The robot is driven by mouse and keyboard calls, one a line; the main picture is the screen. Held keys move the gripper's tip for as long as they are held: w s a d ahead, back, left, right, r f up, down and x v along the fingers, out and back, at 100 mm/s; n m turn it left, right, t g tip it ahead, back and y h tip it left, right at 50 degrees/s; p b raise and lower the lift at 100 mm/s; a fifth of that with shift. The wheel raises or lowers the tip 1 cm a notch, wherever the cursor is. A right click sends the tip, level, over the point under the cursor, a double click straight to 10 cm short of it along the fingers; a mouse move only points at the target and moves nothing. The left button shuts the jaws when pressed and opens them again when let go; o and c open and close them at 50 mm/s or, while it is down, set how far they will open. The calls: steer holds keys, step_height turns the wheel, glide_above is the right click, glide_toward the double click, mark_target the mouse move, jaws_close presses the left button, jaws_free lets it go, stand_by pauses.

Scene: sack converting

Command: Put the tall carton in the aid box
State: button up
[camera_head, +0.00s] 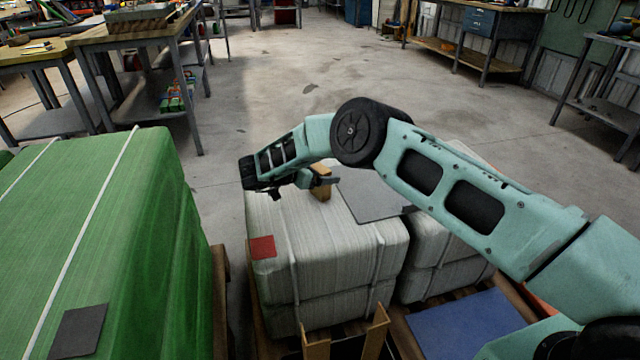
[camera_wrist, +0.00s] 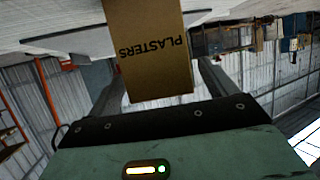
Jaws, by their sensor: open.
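The tall carton (camera_head: 321,183) is a tan upright box on top of the white wrapped bale. In the wrist view the carton (camera_wrist: 150,50) shows the word PLASTERS and appears upside down. My gripper (camera_head: 318,180) is at the carton, with its fingers (camera_wrist: 160,85) open on either side of it. I cannot tell whether either finger touches it. An open box with tan upright edges (camera_head: 376,330) stands at the bottom of the head view, in front of the bale. It may be the aid box; no label shows, and its inside is mostly out of view.
The white bale (camera_head: 325,265) carries a red patch (camera_head: 262,247) and a dark grey sheet (camera_head: 370,195). A green wrapped stack (camera_head: 150,240) stands at left. A blue panel (camera_head: 465,325) lies at lower right. Workbenches stand behind, with clear floor between.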

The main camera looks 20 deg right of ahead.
steer(key=c, duration=1.2)
steer(key=shift+o, duration=0.2)
